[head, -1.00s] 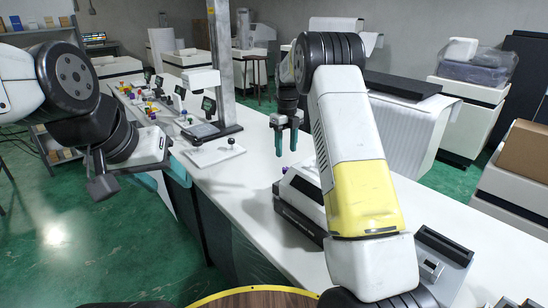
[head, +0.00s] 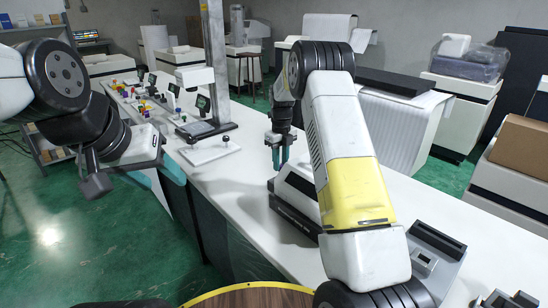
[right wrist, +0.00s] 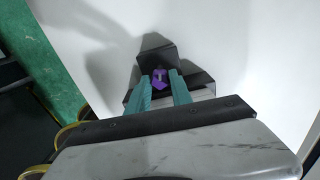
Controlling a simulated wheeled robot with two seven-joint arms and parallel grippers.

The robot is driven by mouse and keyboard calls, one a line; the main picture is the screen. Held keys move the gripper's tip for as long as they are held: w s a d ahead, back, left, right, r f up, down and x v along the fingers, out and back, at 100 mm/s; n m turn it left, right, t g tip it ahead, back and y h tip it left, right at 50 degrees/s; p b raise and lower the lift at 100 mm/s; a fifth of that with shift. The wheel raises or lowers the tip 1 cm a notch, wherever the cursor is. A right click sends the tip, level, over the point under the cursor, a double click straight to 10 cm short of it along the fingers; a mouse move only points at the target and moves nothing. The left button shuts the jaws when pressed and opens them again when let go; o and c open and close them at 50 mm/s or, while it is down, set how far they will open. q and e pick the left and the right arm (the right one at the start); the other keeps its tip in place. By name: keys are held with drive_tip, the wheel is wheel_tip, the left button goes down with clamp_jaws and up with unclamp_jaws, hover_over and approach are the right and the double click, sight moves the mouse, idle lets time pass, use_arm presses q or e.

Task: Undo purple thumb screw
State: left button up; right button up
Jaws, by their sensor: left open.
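The purple thumb screw (right wrist: 160,78) shows in the right wrist view, on a small black block (right wrist: 157,55) over the white surface. My right gripper (right wrist: 161,82) is open, with one teal finger on each side of the screw. Small gaps show between the fingers and the screw, and no grip is visible. In the head view my right gripper (head: 278,160) points down at the black-and-white device (head: 297,192) on the bench; the screw cannot be made out there. My left gripper (head: 160,178) is open and empty off the bench's left side, partly hidden by its own wrist.
The white bench (head: 235,185) runs away toward the back left. A column stand (head: 210,125) and several small coloured parts (head: 145,97) stand farther along it. A grey fixture (head: 428,258) sits at the near right. The bench surface left of the device is clear.

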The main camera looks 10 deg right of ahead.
clamp_jaws()
drive_tip(key=shift+n, duration=0.4)
